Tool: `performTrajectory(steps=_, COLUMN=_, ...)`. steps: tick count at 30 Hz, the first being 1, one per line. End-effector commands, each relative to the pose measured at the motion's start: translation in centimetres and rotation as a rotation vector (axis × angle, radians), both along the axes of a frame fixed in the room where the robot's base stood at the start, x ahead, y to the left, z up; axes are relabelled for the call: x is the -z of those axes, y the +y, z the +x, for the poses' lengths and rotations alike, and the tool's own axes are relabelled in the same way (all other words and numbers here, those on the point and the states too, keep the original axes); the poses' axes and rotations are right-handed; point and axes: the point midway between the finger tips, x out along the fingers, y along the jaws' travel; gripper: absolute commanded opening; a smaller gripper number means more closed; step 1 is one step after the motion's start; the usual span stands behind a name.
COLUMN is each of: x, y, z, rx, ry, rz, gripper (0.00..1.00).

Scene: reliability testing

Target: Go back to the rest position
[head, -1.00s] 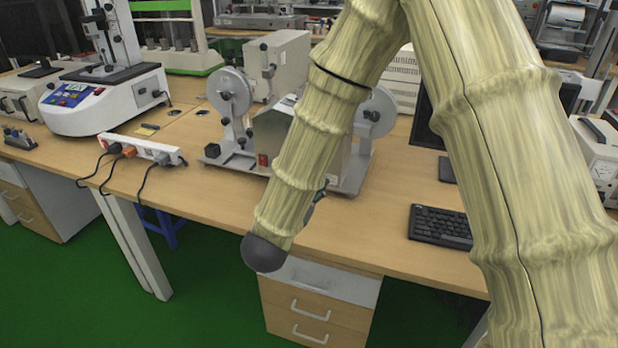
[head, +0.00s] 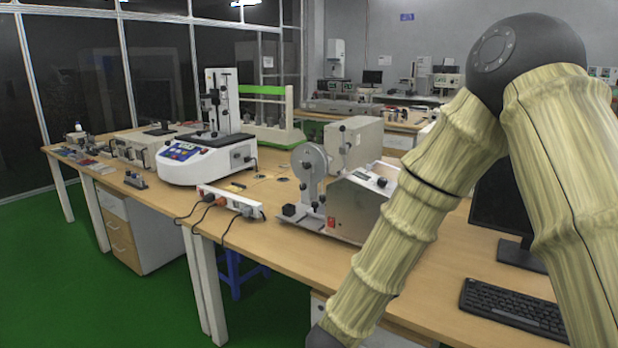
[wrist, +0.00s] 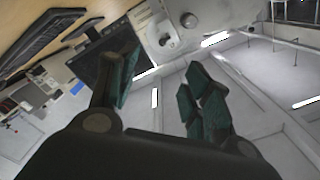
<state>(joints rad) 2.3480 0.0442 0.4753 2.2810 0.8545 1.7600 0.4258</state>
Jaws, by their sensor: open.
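My gripper (wrist: 160,92) shows in the wrist view with its two dark green-padded fingers spread apart. Nothing is between them. Behind the fingers the wrist view shows the ceiling with its lights, a dark monitor and part of a bench, all tilted. In the head view my arm, in a ribbed yellowish cover, is folded on the right side, with its dark elbow at the top right. The lower end of the arm runs down past the bottom edge, so my gripper is hidden there.
A wooden bench (head: 283,254) runs across the head view. On it stand a white and blue test machine (head: 200,160), a grey machine with a wheel (head: 352,208), a power strip (head: 230,200), a keyboard (head: 514,308) and a monitor (head: 502,210). Green floor (head: 130,305) is free at left.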

Motion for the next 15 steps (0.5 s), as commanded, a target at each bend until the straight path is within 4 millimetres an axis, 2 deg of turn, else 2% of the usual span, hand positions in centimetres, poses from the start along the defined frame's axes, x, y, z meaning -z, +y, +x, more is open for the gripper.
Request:
performTrajectory(steps=8, x=4.6, y=0.1, z=-0.1, rx=-0.088, ry=0.145, rz=-0.02, gripper=0.49)
performTrajectory(steps=15, x=10.3, y=-0.4, z=-1.3, rx=-0.187, ry=0.324, rz=-0.044, gripper=0.49)
